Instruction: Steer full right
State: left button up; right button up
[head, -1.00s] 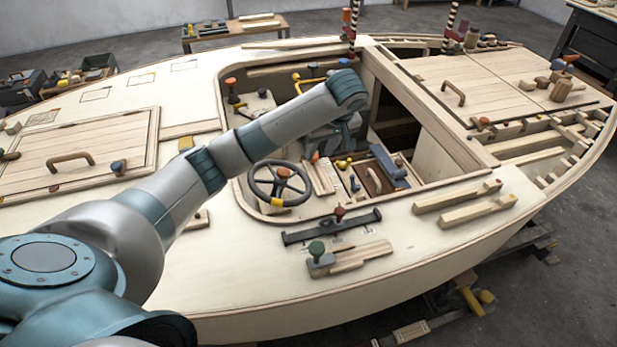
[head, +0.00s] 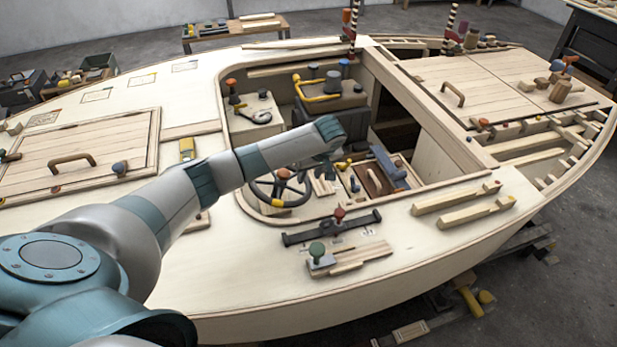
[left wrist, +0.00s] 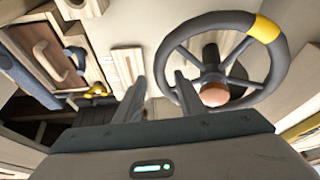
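The steering wheel (head: 262,196) has a dark rim, dark spokes, a yellow rim mark (head: 277,202) on its near side and a rounded orange-brown hub knob (head: 284,174). My left forearm covers part of its far side in the head view. In the left wrist view the wheel (left wrist: 279,72) fills the upper right, with the yellow mark (left wrist: 264,28) at its upper right. My left gripper (left wrist: 162,92) is open, its two fingers apart with nothing seen between them. The right finger is close to the rim's left side; contact cannot be told. My right gripper is not in view.
Just right of the wheel is a panel with a brown lid (head: 374,181), a blue-grey lever (head: 388,165) and a yellow handle (head: 343,163). A dark bar with a red knob (head: 338,213) and a green-knobbed block (head: 317,251) sit on the near deck.

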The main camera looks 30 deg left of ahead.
pick_arm(q)
jog(key=shift+x, duration=1.25)
grip_shut()
